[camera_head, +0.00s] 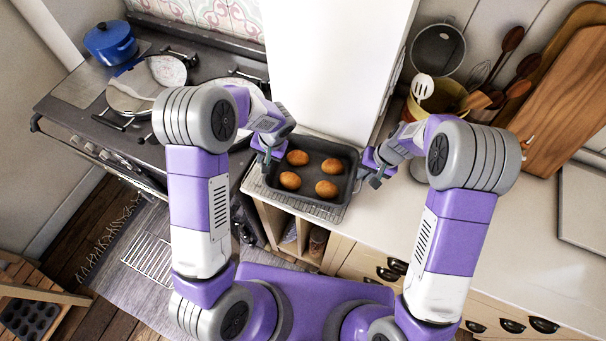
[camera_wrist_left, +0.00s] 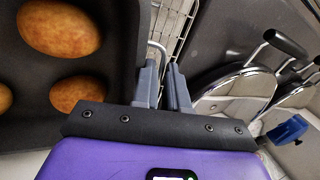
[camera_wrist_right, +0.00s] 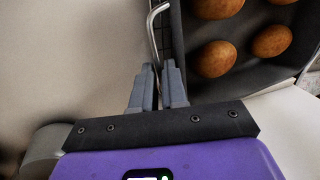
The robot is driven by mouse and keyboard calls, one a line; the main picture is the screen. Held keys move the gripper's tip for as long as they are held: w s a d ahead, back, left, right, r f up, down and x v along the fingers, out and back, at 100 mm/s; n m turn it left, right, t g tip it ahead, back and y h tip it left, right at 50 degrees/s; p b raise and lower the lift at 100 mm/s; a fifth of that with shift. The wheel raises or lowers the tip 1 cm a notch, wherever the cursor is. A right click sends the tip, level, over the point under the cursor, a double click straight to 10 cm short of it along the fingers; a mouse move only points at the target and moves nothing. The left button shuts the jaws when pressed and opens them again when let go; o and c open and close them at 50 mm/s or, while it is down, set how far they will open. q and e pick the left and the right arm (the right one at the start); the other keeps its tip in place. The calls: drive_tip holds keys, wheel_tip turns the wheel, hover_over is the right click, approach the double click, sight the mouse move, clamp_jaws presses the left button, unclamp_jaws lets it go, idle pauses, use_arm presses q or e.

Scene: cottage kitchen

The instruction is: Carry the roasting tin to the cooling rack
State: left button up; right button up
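The dark roasting tin (camera_head: 333,197), holding several browned potatoes (camera_head: 327,189), is over the wire cooling rack (camera_head: 322,211) on the counter. The rack's wires show along the tin's front and left edges. I cannot tell whether the tin touches the rack. My left gripper (camera_head: 268,158) is at the tin's left end, its fingers closed around the wire handle (camera_wrist_left: 158,48). My right gripper (camera_head: 376,170) is at the right end, its fingers closed around the other handle (camera_wrist_right: 153,30). The tin also shows in the left wrist view (camera_wrist_left: 118,40) and right wrist view (camera_wrist_right: 262,76).
The stove at left holds a blue pot (camera_head: 110,42) and lidded pans (camera_head: 135,88). A white upright panel (camera_head: 335,65) stands behind the tin. A utensil crock (camera_head: 445,95) and wooden boards (camera_head: 560,95) stand back right. The right counter (camera_head: 500,235) has free room.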

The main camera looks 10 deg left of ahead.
use_arm(q)
drive_tip(key=shift+o, duration=1.1)
use_arm(e)
drive_tip(key=shift+o, duration=1.1)
use_arm(q)
drive_tip(key=shift+o, duration=0.2)
drive_tip(key=shift+d, duration=0.1)
use_arm(e)
drive_tip(key=shift+o, duration=0.2)
drive_tip(key=shift+r, duration=0.1)
drive_tip(key=shift+a, duration=0.15)
use_arm(q)
drive_tip(key=shift+w+d+r, duration=0.1)
drive_tip(key=shift+d+r, duration=0.15)
drive_tip(key=shift+r, duration=0.3)
drive_tip(key=v, duration=0.7)
use_arm(e)
drive_tip(key=shift+a+r, duration=0.1)
drive_tip(key=shift+r, duration=0.05)
drive_tip(key=v, duration=0.8)
use_arm(q)
drive_tip(key=a, duration=0.6)
drive_tip(key=shift+a, duration=0.35)
use_arm(e)
drive_tip(key=shift+d+f, duration=0.3)
drive_tip(key=shift+d, duration=0.15)
